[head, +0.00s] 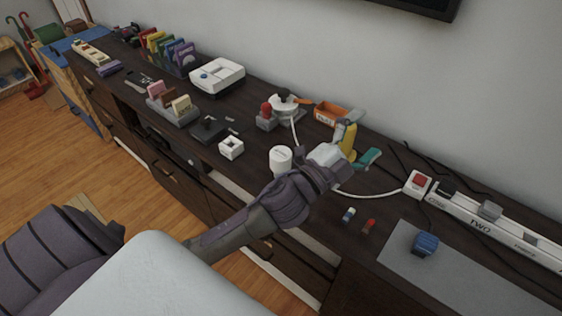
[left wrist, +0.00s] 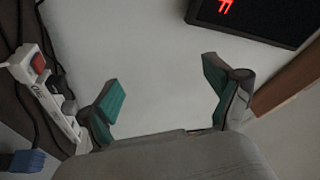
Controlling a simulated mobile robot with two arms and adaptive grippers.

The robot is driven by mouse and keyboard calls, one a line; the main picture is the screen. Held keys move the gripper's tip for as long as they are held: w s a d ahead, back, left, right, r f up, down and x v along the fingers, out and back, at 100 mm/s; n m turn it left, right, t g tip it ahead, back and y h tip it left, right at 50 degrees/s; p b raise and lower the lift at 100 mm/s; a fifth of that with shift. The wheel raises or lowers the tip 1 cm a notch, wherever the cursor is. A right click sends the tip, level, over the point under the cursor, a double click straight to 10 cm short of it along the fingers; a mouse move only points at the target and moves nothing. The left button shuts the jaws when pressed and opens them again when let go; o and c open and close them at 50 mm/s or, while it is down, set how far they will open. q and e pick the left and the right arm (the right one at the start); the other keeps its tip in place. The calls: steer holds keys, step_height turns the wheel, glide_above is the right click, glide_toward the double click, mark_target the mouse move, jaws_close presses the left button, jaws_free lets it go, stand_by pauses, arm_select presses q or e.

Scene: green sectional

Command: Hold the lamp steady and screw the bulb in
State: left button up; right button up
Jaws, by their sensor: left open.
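My left gripper (head: 354,144) reaches over the dark sideboard, with its teal fingers spread and nothing between them. In the left wrist view the open fingers (left wrist: 163,85) face the bare wall. A white rounded cylinder (head: 280,157) stands just left of my left wrist; I cannot tell whether it is the lamp or the bulb. A white round device (head: 283,107) with a dark top and a pale cord stands farther back; it may be the lamp. No bulb can be made out for sure. My arm hides part of the sideboard. My right gripper is not in view.
A yellow object (head: 347,138) is close behind the left gripper. A white power strip (head: 480,226) with cables and a grey mat (head: 455,275) with a blue block (head: 425,244) are at right.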

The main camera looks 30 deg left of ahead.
arm_select(q)
steer(key=d+r+m+g+h, duration=0.3)
steer(key=d+r+m+h, duration=0.25)
steer(key=m+h, duration=0.4)
steer(key=m+g+y, duration=1.6)
steer(key=m+g, duration=0.1)
steer(key=m, duration=0.2)
glide_above(279, 152)
step_height(279, 152, down, 10)
steer(key=shift+a+f, duration=0.1)
steer(key=shift+a, duration=0.05)
steer(key=shift+f, duration=0.1)
step_height(279, 152, down, 8)
steer(key=shift+f, duration=0.2)
